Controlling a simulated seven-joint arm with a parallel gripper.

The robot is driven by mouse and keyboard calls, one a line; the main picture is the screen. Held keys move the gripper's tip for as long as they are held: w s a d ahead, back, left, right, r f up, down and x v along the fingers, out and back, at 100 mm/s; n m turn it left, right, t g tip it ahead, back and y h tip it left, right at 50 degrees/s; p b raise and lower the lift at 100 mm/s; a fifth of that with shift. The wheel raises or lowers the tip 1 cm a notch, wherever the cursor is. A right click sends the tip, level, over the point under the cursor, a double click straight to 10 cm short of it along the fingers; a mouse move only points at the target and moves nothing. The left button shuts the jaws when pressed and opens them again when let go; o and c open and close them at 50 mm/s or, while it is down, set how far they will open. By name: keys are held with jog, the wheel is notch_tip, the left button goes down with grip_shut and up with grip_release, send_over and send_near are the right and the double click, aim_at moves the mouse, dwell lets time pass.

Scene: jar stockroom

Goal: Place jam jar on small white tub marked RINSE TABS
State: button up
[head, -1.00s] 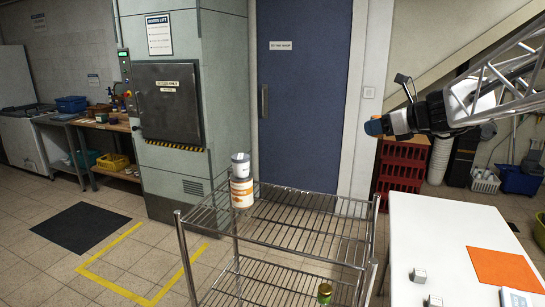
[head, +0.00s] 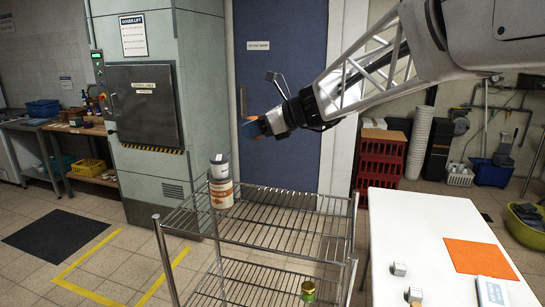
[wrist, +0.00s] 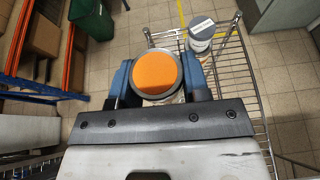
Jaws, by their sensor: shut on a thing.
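My gripper (head: 252,126) is high in the air above the wire rack, to the right of and higher than the tub. In the wrist view my gripper (wrist: 158,80) has its blue fingers shut on a round jar with an orange lid (wrist: 157,72), taken to be the jam jar. Its label is hidden.
The wire rack's top shelf (head: 285,220) is otherwise bare. A green jar with a gold lid (head: 308,290) is on its lower shelf. A white table (head: 415,225) at right bears an orange mat (head: 478,257) and small grey blocks. A blue door (head: 290,75) stands behind.

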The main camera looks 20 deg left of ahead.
jog(key=s+a+f+n+g, duration=0.1)
jog(key=s+a+f, duration=0.3)
jog(key=a+f, duration=0.1)
jog(key=shift+a, duration=0.15)
dwell(0.5)
send_over(219, 157)
jog(key=shift+s+f, duration=0.1)
jog(key=shift+f, duration=0.65)
dwell(0.4)
jog(key=shift+f, duration=1.75)
jog(key=shift+f, duration=0.1)
